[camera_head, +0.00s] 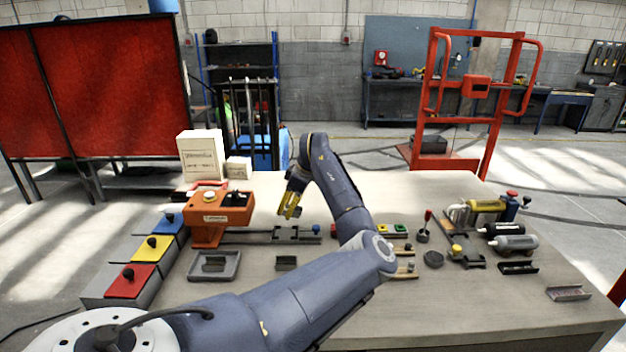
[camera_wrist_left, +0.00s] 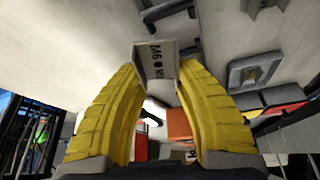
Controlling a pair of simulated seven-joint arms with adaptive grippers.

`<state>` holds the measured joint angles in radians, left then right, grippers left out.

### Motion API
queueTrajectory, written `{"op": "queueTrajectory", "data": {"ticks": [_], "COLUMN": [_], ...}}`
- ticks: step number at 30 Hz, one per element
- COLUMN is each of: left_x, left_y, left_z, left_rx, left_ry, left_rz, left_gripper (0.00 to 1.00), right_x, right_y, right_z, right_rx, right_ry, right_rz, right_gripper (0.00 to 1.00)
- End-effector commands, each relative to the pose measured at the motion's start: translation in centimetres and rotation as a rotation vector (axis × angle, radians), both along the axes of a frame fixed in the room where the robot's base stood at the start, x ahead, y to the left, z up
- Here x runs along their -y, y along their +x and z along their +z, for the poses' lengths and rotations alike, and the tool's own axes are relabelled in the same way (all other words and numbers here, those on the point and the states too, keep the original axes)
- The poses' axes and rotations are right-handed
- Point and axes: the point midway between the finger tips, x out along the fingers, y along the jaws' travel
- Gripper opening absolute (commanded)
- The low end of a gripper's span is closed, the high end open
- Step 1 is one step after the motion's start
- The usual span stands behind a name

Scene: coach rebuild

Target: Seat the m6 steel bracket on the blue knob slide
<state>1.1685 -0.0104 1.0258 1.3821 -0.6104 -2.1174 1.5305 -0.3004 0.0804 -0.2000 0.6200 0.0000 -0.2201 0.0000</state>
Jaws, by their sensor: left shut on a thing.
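My left gripper (camera_head: 290,211) hangs over the table, its yellow fingers pointing down, just right of the orange machine. In the left wrist view the fingers (camera_wrist_left: 160,72) are shut on the m6 steel bracket (camera_wrist_left: 157,62), a grey angled piece marked M6. The bracket cannot be made out in the head view. The slide with the blue knob (camera_head: 316,229) lies on the table below and a little right of the gripper, with a dark carriage on its rail (camera_head: 262,238). The bracket is apart from it. My right gripper is not in view.
The orange machine (camera_head: 220,218) stands close left of the gripper. A grey tray (camera_head: 214,266) and a small dark block (camera_head: 286,263) lie in front. Boxes with blue, yellow and red tops (camera_head: 152,250) line the left edge. Tools and cylinders (camera_head: 516,243) lie at right.

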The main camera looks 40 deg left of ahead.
Motion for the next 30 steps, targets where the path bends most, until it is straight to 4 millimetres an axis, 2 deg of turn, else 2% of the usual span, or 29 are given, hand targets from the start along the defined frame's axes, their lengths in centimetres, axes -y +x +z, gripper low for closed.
{"op": "queueTrajectory", "data": {"ticks": [1, 3, 5, 17, 30], "left_x": [-0.3, -0.6, -0.6, -0.6, -0.6], "left_y": [-1.7, -3.4, -4.0, -4.0, -4.0], "left_z": [0.2, 0.7, 0.9, 0.4, -2.5], "left_rx": [0.006, 0.004, 0.003, 0.001, -0.001], "left_ry": [0.000, -0.001, 0.000, 0.001, 0.002], "left_rz": [0.086, 0.183, 0.233, 0.308, 0.304], "left_gripper": [0.02, 0.02, 0.02, 0.02, 0.02], "right_x": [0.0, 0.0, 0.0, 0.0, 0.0], "right_y": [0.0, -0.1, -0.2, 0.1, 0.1], "right_z": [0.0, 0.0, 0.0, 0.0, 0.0], "right_rx": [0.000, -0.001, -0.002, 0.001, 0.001], "right_ry": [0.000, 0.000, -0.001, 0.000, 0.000], "right_rz": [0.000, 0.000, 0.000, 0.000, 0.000], "right_gripper": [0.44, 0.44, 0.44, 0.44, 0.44]}}
